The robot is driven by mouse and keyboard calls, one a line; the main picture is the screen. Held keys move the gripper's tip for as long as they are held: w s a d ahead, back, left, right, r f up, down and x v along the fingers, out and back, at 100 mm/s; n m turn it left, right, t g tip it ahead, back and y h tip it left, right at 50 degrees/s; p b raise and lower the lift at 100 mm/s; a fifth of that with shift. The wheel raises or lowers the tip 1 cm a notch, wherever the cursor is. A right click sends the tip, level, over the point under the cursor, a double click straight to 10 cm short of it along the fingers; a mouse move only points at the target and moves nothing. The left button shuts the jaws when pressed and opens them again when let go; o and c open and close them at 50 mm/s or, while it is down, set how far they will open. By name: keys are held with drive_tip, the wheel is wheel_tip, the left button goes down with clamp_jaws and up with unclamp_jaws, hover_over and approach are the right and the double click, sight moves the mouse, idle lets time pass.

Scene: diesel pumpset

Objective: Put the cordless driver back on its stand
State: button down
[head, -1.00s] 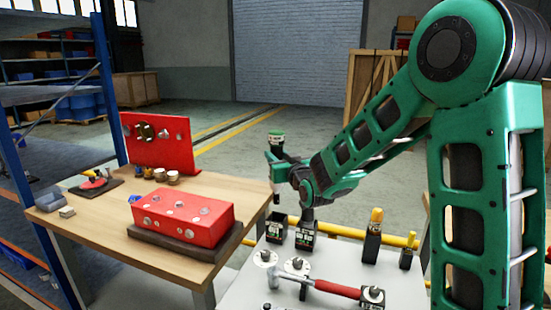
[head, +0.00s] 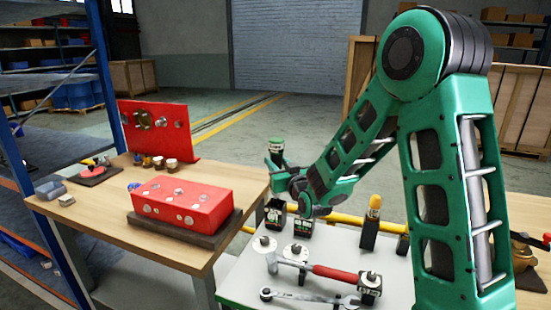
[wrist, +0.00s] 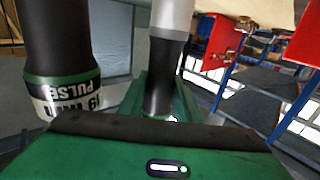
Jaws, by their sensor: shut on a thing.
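In the wrist view the green-collared dark cylinder (wrist: 62,62) with a white "PULSE" band appears upside down at left. I cannot tell which is the driver's stand.
A yellow-topped tool (head: 374,207) stands in a black holder right of the boxes. A red-handled tool (head: 335,273) and a wrench (head: 310,297) lie in front. A wooden table (head: 100,215) at left bears a red block (head: 182,203) and an upright red panel (head: 160,130).

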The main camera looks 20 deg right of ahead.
drive_tip(key=shift+f, duration=3)
drive_tip(key=shift+a+f, duration=0.1)
drive_tip(key=shift+f, duration=0.85)
drive_tip(key=c, duration=1.2)
unclamp_jaws()
drive_tip(key=shift+s, duration=0.1)
drive_tip(key=shift+s+a, duration=0.1)
